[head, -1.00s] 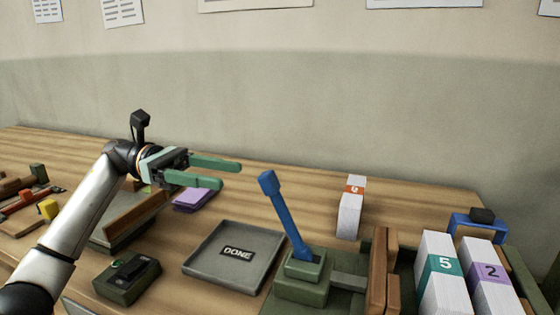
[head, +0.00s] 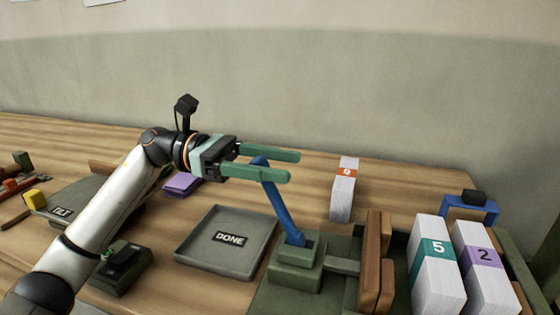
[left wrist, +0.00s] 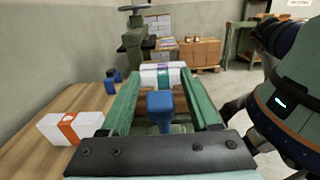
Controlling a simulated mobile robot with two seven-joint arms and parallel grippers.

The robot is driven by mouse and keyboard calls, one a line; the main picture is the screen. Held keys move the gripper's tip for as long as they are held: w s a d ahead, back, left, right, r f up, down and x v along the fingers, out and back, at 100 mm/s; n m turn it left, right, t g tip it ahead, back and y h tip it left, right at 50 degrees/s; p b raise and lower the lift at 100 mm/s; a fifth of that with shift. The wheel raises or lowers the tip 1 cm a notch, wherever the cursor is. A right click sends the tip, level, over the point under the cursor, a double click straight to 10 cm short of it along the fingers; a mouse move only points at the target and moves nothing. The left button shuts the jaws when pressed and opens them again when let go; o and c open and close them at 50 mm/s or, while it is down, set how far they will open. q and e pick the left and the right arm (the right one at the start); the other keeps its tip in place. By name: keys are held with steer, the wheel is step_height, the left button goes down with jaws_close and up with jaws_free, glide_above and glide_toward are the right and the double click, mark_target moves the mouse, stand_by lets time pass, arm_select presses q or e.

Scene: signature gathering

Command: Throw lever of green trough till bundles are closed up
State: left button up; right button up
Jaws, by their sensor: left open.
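The blue lever (head: 281,207) rises from a green base (head: 297,270) and leans to the left in the head view. My left gripper (head: 293,167) is open, and its two green fingers lie on either side of the lever's top. In the left wrist view the lever's blue head (left wrist: 160,104) shows between the fingers; I cannot tell whether they touch it. The green trough (head: 522,268) is at the right and holds two paper bundles, one with a teal band marked 5 (head: 436,268) and one with a purple band marked 2 (head: 483,262). Brown wooden blocks (head: 374,262) stand between lever and bundles.
A bundle with an orange band (head: 343,190) stands on the table behind the trough. A grey DONE tray (head: 190,258) lies left of the lever.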

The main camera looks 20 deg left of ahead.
arm_select(q)
steer(key=shift+d, duration=0.35)
steer(key=shift+c, duration=0.4)
jaws_close()
stand_by(0.9)
